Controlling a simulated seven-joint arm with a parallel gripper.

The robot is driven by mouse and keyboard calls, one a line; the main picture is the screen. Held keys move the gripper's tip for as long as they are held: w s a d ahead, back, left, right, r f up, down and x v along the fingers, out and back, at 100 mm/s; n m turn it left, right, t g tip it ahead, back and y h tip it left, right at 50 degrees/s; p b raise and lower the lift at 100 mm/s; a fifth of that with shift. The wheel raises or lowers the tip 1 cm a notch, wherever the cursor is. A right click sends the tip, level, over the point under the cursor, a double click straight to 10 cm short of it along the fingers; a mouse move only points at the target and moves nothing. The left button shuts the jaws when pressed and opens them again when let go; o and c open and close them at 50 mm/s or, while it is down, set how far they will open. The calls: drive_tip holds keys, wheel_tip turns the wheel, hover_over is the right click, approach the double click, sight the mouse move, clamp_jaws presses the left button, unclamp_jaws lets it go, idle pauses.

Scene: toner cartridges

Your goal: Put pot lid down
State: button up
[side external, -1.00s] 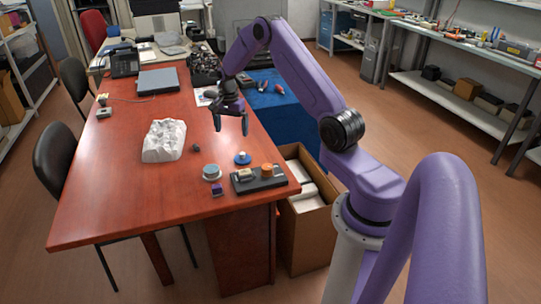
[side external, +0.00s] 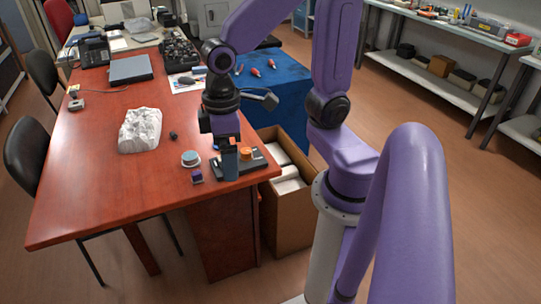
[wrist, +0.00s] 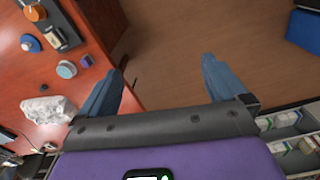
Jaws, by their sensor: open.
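A small blue disc with a pale knob, which looks like the pot lid (wrist: 30,43), lies on the table in the wrist view. In the side view it is mostly hidden behind my gripper (side external: 229,168). A round white pot with a light blue top (side external: 190,159) stands near it and also shows in the wrist view (wrist: 66,69). My gripper (wrist: 160,72) is open, with floor and the table edge showing between its fingers and nothing held. In the side view it overlaps the black tray (side external: 257,164); its height above the table is hard to tell.
An orange round piece (side external: 246,153) sits on the black tray. A small purple block (side external: 197,176) is by the pot. A white crumpled lump (side external: 140,130) and a dark knob (side external: 173,136) lie farther left. An open cardboard box (side external: 287,215) stands beside the table.

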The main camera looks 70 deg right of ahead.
drive_tip(key=s+d+n, duration=0.1)
drive_tip(key=s+n, duration=0.4)
drive_tip(key=s, duration=0.4)
drive_tip(key=shift+d+n, duration=0.3)
drive_tip(key=shift+d, duration=0.1)
